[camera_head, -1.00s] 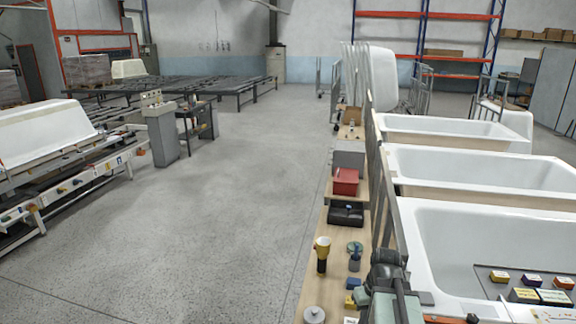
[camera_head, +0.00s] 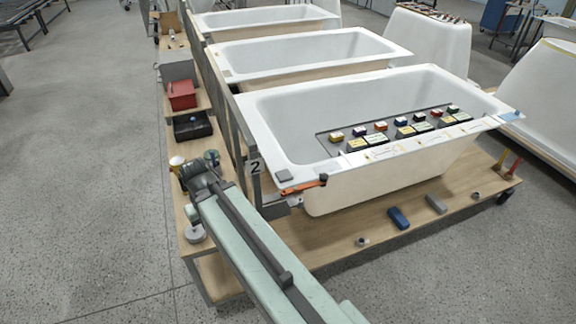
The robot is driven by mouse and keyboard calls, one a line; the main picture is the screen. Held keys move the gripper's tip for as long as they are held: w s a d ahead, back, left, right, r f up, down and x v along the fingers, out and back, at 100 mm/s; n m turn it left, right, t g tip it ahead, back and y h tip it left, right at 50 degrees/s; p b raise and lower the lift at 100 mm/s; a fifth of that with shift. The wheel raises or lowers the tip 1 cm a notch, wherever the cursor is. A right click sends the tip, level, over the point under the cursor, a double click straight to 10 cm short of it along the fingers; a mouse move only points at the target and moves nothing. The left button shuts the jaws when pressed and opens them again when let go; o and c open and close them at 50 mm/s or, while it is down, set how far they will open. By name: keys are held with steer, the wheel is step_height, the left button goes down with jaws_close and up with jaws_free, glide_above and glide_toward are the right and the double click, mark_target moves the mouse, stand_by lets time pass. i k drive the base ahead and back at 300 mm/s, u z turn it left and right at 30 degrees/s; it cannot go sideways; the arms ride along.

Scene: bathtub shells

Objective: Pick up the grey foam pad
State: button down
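Two grey pieces could be the foam pad, and I cannot tell which is foam. A small flat grey square pad (camera_head: 284,176) lies on the near left rim corner of the nearest white bathtub (camera_head: 262,135). A grey block (camera_head: 436,204) lies on the wooden board below that tub, right of a blue block (camera_head: 399,218). My arm reaches from the bottom edge up to the left, its dark joint over the side shelf. No gripper fingers show, so I cannot see whether they hold anything.
An orange-handled tool (camera_head: 303,186) lies by the grey square pad. A dark upright frame (camera_head: 232,125) stands between the shelf and the tubs. A tray of small coloured blocks (camera_head: 330,143) spans the nearest tub. Open concrete floor (camera_head: 80,190) lies left.

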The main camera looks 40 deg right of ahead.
mark_target(283, 175)
steer(key=u, duration=2.65)
steer(key=k, duration=1.45)
steer(key=z, duration=1.05)
steer(key=i, duration=1.25)
steer(key=u, duration=0.05)
